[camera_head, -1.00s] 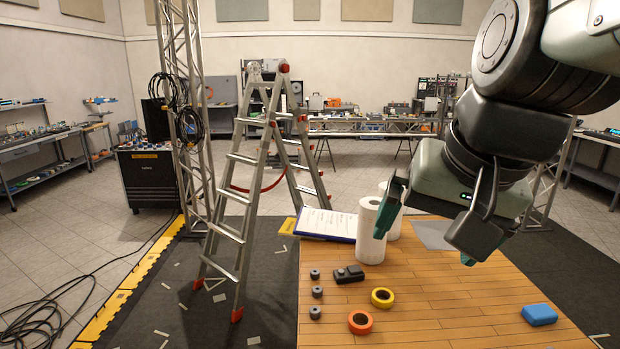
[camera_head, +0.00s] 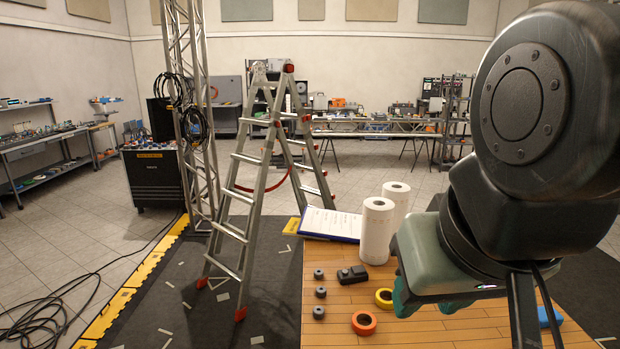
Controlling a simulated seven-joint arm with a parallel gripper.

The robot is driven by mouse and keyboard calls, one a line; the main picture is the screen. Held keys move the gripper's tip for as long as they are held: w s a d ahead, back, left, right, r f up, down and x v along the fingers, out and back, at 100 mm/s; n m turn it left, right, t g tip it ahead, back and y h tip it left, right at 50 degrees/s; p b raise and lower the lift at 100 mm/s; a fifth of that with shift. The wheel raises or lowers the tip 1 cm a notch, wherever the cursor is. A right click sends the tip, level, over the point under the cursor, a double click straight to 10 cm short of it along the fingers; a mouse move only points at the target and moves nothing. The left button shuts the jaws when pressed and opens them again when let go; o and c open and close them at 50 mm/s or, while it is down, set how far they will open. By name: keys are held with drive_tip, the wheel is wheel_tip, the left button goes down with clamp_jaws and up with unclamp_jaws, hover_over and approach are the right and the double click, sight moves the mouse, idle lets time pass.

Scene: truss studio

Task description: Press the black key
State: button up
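A small black device (camera_head: 352,274) with a raised part on top lies on the wooden table, left of the paper rolls. It seems to be the black key; its fine details are too small to read. My gripper (camera_head: 428,303), with teal fingertips, hangs over the table to the right of the black device and apart from it. It is turned so that its body hides part of the fingers, and I cannot tell how wide they stand. I see nothing held in it.
Several small dark grey rings (camera_head: 319,292) stand left of the device. An orange tape roll (camera_head: 364,323) and a yellow one (camera_head: 384,298) lie in front. White paper rolls (camera_head: 376,232) and a clipboard (camera_head: 331,224) are behind. A blue block (camera_head: 549,316) is partly hidden. A ladder (camera_head: 262,190) stands left.

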clamp_jaws()
idle(1.1)
